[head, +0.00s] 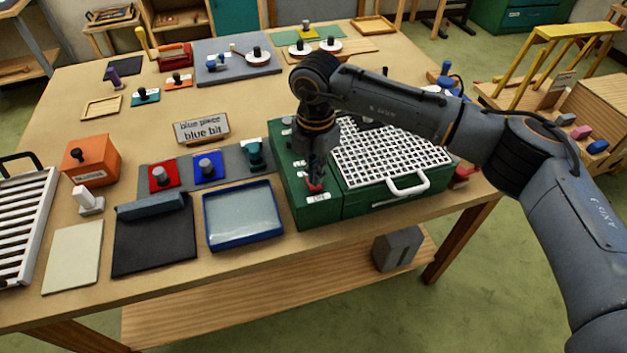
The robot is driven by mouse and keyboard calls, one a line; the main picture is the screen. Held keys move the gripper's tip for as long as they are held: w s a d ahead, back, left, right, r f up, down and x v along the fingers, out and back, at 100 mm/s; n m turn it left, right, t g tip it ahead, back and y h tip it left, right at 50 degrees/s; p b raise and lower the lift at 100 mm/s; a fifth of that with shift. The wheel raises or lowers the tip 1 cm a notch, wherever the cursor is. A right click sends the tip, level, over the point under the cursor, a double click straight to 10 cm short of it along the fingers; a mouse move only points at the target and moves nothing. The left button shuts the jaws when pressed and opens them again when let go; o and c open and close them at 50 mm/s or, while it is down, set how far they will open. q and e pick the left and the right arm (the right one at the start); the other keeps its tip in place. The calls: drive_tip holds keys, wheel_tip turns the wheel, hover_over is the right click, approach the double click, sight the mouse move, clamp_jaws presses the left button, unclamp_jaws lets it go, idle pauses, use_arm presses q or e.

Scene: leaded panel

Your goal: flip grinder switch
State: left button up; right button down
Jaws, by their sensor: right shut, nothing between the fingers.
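The grinder (390,194) is a green box with a white grid top and a white handle, at the front right of the table. A narrower green panel forms its left side. My right gripper (316,180) is shut and empty, pointing down at the red switch. Its fingertips are at or just above the switch; I cannot tell whether they touch. The gripper partly hides the switch, so its position is unclear. My left gripper is not in view.
A blue-rimmed tray (243,215) lies left of the grinder. Red, blue and teal knobbed blocks stand behind it on a grey strip (232,163). A sign (201,129) reading "blue piece blue bit" stands farther back. The table's middle (240,100) is mostly clear.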

drive_tip(key=shift+f+b, duration=0.75)
drive_tip(key=shift+f, duration=0.15)
idle(0.3)
drive_tip(key=shift+r+p, duration=1.55)
drive_tip(key=shift+r, duration=2)
